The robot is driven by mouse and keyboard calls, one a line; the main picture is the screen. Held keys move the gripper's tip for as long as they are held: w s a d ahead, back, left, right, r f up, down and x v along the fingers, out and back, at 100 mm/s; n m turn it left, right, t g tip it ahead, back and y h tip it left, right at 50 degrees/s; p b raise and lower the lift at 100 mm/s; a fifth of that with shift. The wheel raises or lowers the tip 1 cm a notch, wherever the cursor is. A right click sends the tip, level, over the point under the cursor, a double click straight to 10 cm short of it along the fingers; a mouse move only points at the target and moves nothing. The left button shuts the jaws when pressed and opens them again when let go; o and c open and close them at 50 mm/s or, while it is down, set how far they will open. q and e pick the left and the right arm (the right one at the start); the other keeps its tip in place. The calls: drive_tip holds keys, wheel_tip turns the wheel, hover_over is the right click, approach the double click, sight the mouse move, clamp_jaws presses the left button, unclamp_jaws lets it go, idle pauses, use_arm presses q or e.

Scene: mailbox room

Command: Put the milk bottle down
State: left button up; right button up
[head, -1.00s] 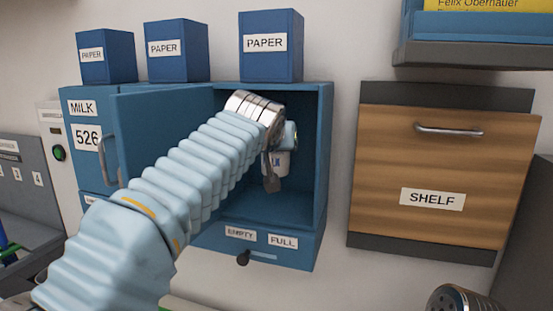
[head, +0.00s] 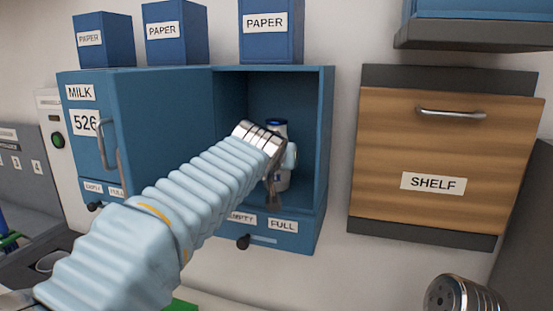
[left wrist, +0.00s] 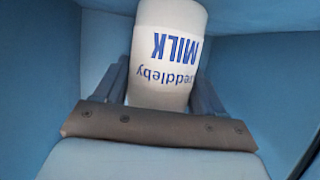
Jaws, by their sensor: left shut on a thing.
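The white milk bottle (head: 283,180) with blue MILK lettering and a dark blue cap is inside the open blue box (head: 327,135), roughly upright. My left gripper (head: 275,185) reaches into the box and is shut on the bottle. In the left wrist view the bottle (left wrist: 168,55) sits between the two fingers of the left gripper (left wrist: 160,85), its lettering upside down. The gripper hides the bottle's base in the head view, so I cannot tell whether it touches the box floor. My right gripper does not show.
The box door (head: 165,125) stands open at the left, beside a MILK 526 compartment (head: 82,110). EMPTY and FULL labels with a dark knob (head: 243,242) are below. Several blue PAPER boxes (head: 271,45) stand on top. A wooden SHELF cabinet (head: 440,150) hangs at the right.

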use_arm(q)
drive_tip(key=o, duration=1.5)
drive_tip(key=shift+r+p, duration=0.15)
drive_tip(key=shift+p, duration=0.15)
drive_tip(key=shift+s, duration=0.35)
drive_tip(key=shift+b+v, duration=2.1)
drive_tip(key=shift+v, duration=3.6)
drive_tip(key=shift+a, duration=0.1)
